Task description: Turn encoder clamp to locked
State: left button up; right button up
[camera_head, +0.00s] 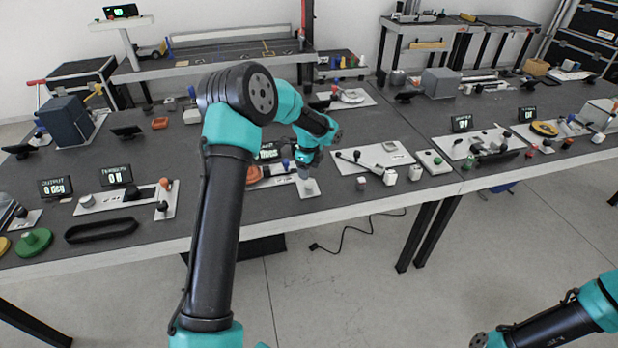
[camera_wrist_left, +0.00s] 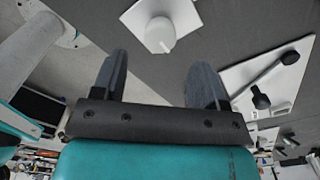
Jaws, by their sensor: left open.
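A pale round knob (camera_wrist_left: 160,35) on a small white square plate (camera_wrist_left: 188,12) lies ahead of the fingers in the left wrist view. It appears to be the encoder clamp, though no label can be read. In the head view the pale knob (camera_head: 309,188) shows just below my left gripper (camera_head: 307,166), at the table's front part. In the left wrist view my left gripper (camera_wrist_left: 157,78) is open, with its two dark fingers apart and nothing between them. The knob stands beyond the fingertips, apart from them.
A white plate with a black lever (camera_head: 374,158) lies right of the gripper, also in the left wrist view (camera_wrist_left: 270,75). A display (camera_head: 268,152) and an orange part (camera_head: 253,174) are close on the left.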

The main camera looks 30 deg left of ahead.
pick_arm(q)
notch_tip(320, 180, up, 11)
jog(key=shift+r, duration=0.15)
dwell(0.5)
